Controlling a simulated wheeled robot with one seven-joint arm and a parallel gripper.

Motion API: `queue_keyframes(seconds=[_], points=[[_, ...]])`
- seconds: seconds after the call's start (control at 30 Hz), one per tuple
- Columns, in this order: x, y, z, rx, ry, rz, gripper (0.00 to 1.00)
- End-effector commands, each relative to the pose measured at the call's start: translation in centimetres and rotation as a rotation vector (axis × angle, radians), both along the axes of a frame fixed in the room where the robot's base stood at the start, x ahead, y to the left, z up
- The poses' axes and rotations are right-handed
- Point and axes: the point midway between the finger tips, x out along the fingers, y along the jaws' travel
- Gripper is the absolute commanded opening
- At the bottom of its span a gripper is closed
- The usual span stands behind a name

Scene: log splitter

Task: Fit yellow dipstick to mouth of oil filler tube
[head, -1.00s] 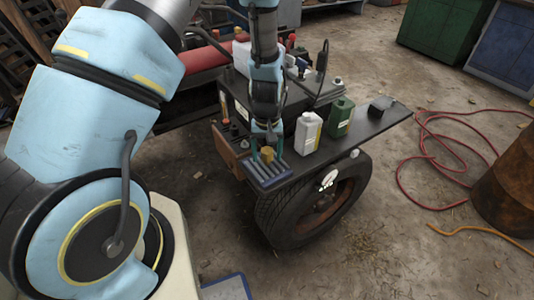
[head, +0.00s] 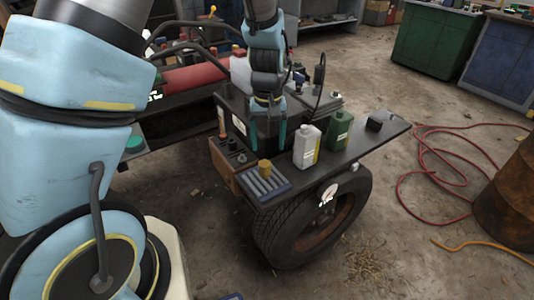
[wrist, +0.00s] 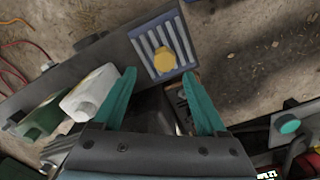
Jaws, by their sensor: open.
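A short yellow cap-like piece (head: 265,167), apparently the top of the dipstick, stands on a blue ribbed tray (head: 280,188) at the near left end of the dark shelf. It also shows in the wrist view (wrist: 164,61), beyond my fingertips and between their lines. Any rod below it is hidden. My gripper (head: 267,142) is open and empty, with its teal fingers (wrist: 158,82) apart, behind and above the yellow piece and not touching it. I cannot clearly pick out the mouth of the oil filler tube; my arm and gripper cover part of the engine area.
A white bottle (head: 306,147) and a green bottle (head: 339,130) stand on the shelf right of the tray. A brown box (head: 226,163) with upright tools is at left. A tyre (head: 283,232) sits below. A red hose (head: 432,175) lies on the floor at right.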

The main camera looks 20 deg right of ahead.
Motion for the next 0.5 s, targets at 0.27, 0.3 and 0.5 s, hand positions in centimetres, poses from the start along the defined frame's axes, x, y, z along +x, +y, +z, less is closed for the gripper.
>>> queue_keyframes(seconds=[0.27, 0.3, 0.5], points=[[0.1, 0.2, 0.7, 0.0, 0.0, 0.003, 0.75], [0.3, 0.5, 0.9, -0.001, -0.001, 0.007, 0.75], [2.8, 7.1, 3.9, -0.03, -0.018, 0.071, 0.75]])
